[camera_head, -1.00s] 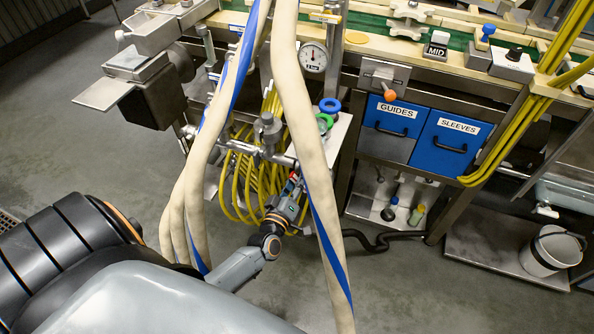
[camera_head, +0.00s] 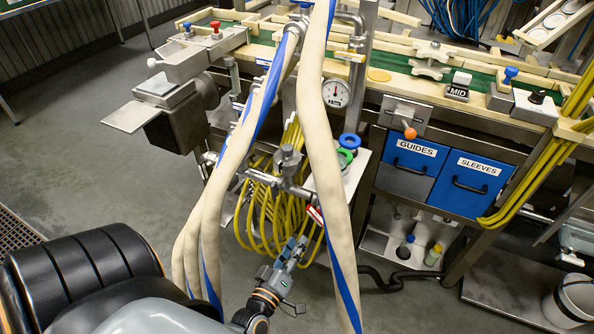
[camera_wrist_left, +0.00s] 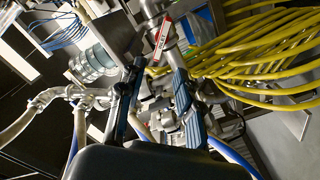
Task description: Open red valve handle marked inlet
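The red valve handle (camera_head: 315,215) is a small red lever with a white label, low beside the yellow hose coil and partly behind a beige hose. It also shows in the left wrist view as a red and white strip (camera_wrist_left: 162,36), just beyond the fingertips; its lettering is too small to read. My left gripper (camera_head: 297,243) is below and left of the handle, pointing up toward it. In the left wrist view its two fingers (camera_wrist_left: 160,68) stand apart with nothing visibly held between them. My right gripper is not in view.
Thick beige and blue hoses (camera_head: 325,160) hang close on both sides of my left arm. Coiled yellow hoses (camera_head: 262,215) hang behind the gripper. A pressure gauge (camera_head: 336,93) and blue (camera_head: 350,141) and green (camera_head: 344,157) rings are above. Open floor lies to the left.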

